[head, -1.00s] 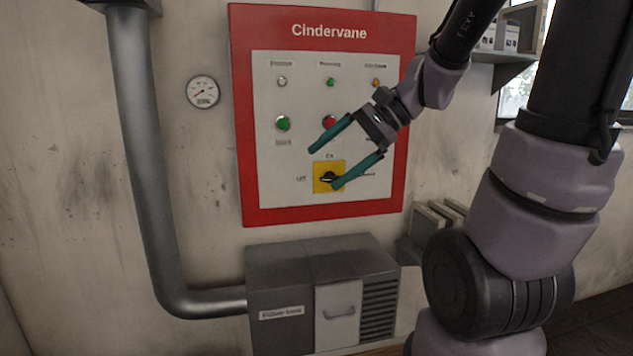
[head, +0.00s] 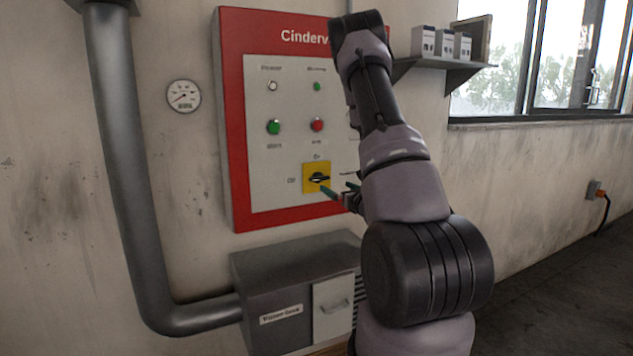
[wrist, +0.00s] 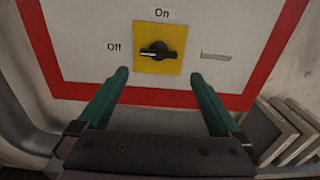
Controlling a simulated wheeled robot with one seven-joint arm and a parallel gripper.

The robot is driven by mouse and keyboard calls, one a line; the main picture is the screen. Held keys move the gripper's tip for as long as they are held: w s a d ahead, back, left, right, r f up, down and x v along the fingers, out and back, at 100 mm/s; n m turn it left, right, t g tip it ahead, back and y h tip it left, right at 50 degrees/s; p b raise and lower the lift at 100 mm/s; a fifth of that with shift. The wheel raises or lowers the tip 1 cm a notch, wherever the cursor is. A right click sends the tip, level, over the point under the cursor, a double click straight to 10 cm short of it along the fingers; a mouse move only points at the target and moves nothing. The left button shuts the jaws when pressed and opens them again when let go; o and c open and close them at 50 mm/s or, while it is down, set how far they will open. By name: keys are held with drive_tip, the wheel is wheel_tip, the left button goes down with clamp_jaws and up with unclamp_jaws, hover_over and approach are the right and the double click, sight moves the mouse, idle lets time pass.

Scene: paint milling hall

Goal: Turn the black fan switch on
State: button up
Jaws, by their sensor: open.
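The black fan switch (head: 318,179) is a rotary knob on a yellow square plate, low on the red-framed panel (head: 290,203). In the wrist view the knob (wrist: 156,51) lies about sideways, its narrower end toward the "Off" label at left; "On" is printed above the plate. My gripper (head: 340,189) is open and empty, close to the switch at its lower right in the head view. In the wrist view its two green fingers (wrist: 158,80) stand apart below the plate, with the knob beyond and between them. My arm hides the panel's right side in the head view.
The panel also carries a green button (head: 274,127), a red button (head: 317,125) and small lamps. Below stands a grey filter box (head: 285,262) joined to a metal pipe (head: 125,170). A shelf (head: 440,72) with small boxes is at right. Panels (wrist: 285,130) lean at lower right in the wrist view.

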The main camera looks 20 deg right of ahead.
sight(321, 178)
drive_tip(key=w, duration=1)
drive_tip(key=shift+w+a, duration=0.2)
drive_tip(key=shift+a, duration=0.05)
drive_tip(key=shift+c, duration=0.3)
drive_tip(key=c, duration=0.9)
